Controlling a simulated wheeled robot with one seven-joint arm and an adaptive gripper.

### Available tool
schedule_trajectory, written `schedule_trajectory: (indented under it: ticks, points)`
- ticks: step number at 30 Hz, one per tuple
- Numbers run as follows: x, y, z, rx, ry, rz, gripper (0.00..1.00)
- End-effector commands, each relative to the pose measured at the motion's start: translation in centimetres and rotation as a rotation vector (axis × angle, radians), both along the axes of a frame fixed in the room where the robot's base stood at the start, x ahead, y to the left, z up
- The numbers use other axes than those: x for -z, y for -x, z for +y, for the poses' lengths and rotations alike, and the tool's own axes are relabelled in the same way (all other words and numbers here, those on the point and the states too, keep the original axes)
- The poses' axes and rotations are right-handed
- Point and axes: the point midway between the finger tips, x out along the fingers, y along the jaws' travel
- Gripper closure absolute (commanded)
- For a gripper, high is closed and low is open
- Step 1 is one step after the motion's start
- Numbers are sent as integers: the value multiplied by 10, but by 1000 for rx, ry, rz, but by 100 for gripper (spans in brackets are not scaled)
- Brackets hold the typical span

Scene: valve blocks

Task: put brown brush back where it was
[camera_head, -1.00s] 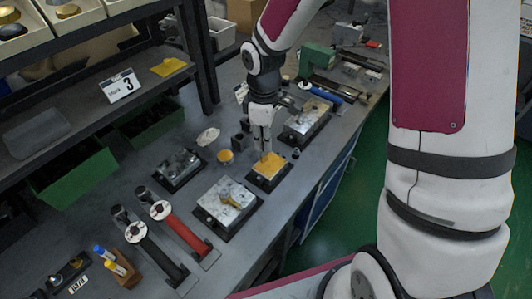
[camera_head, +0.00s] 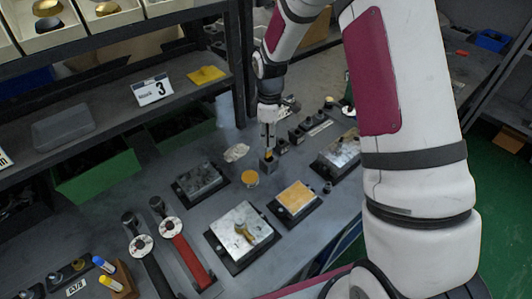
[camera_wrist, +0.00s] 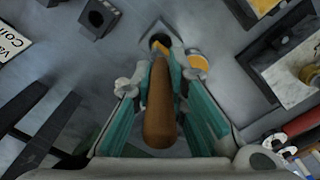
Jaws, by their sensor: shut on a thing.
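My gripper (camera_head: 268,148) points down at the middle of the bench, left of my arm. It is shut on the brown brush, whose wooden handle (camera_wrist: 160,108) shows between the fingers in the wrist view. A small dark square holder (camera_head: 268,166) stands right under the fingertips. In the wrist view the far end of the brush lines up with the holder's round opening (camera_wrist: 157,39). I cannot tell how far the brush is inside it. The fingers hide part of the brush.
A round yellow dish (camera_head: 250,179) stands just left of the holder. A yellow-topped block (camera_head: 296,198) lies in front of it, with a metal block (camera_head: 240,232) farther left. Another dark holder with a hole (camera_wrist: 98,17) stands nearby. A shelf (camera_head: 120,110) borders the left.

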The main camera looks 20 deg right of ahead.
Motion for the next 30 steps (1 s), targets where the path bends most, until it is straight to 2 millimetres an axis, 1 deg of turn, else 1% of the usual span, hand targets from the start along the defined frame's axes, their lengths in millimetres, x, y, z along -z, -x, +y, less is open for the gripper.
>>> schedule_trajectory:
  ticks: [1, 2, 8, 15, 17, 23, 27, 28, 29, 30]
  points:
    - [8, 1, 0, 0, 0, 2, 100]
    - [12, 1, 0, 0, 0, 2, 100]
    - [26, 0, 0, 0, 0, 0, 100]
    - [56, 1, 0, 0, 1, 0, 100]
    - [59, 0, 0, 0, 0, -1, 100]
    - [59, 0, 0, 0, 0, -2, 100]
    - [62, 0, 0, 1, 0, -1, 100]
    - [62, 0, 0, 1, 0, -1, 82]
    - [62, 0, 0, 1, 0, -1, 75]
    - [62, 0, 0, 1, 0, -1, 66]
